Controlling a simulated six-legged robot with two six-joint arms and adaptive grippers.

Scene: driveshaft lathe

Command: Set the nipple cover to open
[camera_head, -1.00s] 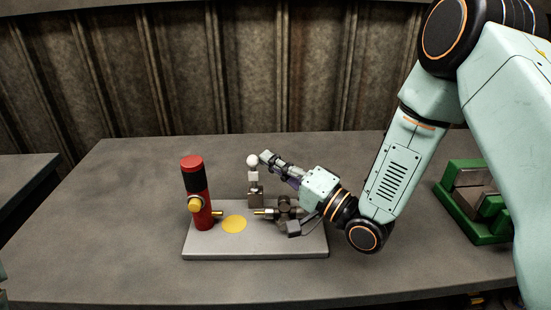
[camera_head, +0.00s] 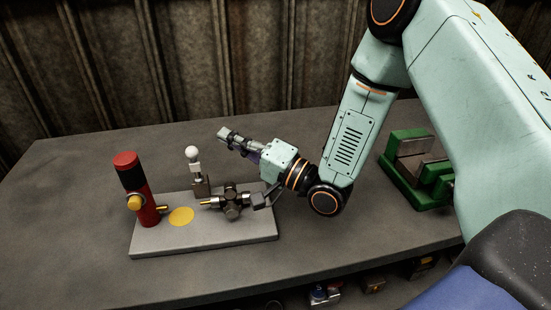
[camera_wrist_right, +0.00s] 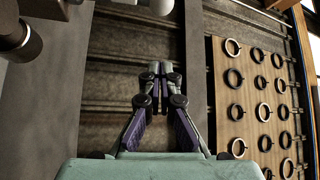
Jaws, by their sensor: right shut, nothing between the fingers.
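A grey plate (camera_head: 205,235) on the bench carries a small fixture in the head view. On it stand a red cylinder with a black band (camera_head: 144,202), a white-knobbed upright post (camera_head: 193,162), and a dark metal fitting with a brass tip (camera_head: 231,199). A flat yellow disc (camera_head: 181,216) lies between the red cylinder and the fitting. I cannot tell which part is the nipple cover, nor its state. My right gripper (camera_head: 226,134) is above and to the right of the white knob, apart from it. Its fingers are together and empty in the right wrist view (camera_wrist_right: 155,72). My left gripper is out of view.
A green vise-like block (camera_head: 414,170) stands on the bench (camera_head: 75,215) to the right, beyond my right arm. Loose items sit on a shelf below the front edge. In the right wrist view, a tan board (camera_wrist_right: 245,105) holds several rings. The bench left of the plate is clear.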

